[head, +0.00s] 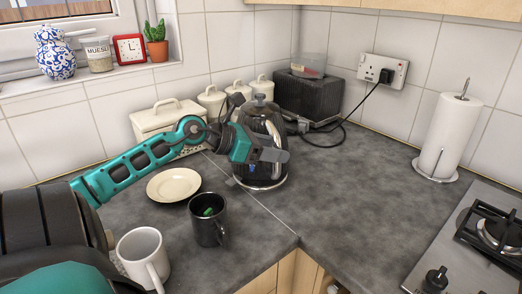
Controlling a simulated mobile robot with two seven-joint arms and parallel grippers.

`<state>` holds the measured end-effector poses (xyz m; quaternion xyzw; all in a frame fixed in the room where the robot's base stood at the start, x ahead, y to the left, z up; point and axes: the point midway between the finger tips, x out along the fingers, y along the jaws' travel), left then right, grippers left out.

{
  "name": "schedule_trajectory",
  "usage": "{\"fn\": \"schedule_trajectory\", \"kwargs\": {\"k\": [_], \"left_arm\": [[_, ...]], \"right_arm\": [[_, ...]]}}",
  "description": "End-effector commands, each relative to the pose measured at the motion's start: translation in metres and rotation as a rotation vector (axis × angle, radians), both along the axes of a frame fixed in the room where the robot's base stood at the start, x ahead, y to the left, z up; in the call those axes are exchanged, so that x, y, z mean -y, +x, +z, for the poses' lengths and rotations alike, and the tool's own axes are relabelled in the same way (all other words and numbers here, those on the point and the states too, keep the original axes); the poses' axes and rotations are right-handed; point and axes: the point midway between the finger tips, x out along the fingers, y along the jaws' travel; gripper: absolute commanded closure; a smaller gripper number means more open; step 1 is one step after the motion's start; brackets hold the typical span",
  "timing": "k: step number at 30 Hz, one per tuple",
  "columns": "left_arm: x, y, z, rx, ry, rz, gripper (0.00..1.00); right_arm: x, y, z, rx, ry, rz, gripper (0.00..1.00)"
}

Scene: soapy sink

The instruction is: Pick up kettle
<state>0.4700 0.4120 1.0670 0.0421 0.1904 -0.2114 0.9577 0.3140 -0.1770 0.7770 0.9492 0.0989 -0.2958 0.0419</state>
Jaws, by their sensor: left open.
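The kettle (265,119) is dark and glossy with a shiny metal base, and stands upright on the worktop near the corner. My left arm reaches in from the left, and my left gripper (262,168) is in front of the kettle, covering part of its body. The gripper is open. From this view I cannot tell whether a finger touches the kettle. The kettle's handle is hard to make out behind the arm. My right gripper is not in view.
A black mug (208,231), a white mug (145,255) and a cream plate (174,185) stand left of the kettle. A dark toaster (310,97) is behind it. A paper towel roll (447,135) and hob (490,235) are right.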

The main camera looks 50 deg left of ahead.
Motion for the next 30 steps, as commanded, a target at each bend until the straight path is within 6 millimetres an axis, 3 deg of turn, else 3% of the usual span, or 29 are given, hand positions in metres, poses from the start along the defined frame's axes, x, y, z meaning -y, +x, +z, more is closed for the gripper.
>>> {"fn": "schedule_trajectory", "kwargs": {"k": [7,18,30], "left_arm": [[0.010,0.021,-0.009,0.003,-0.001,0.001,0.46],[0.013,0.026,-0.011,0.000,0.000,0.001,0.46],[0.013,0.025,-0.011,0.000,0.000,0.000,0.84]], "right_arm": [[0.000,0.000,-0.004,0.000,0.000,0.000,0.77],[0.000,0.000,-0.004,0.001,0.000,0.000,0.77],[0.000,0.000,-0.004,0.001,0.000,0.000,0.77]]}}
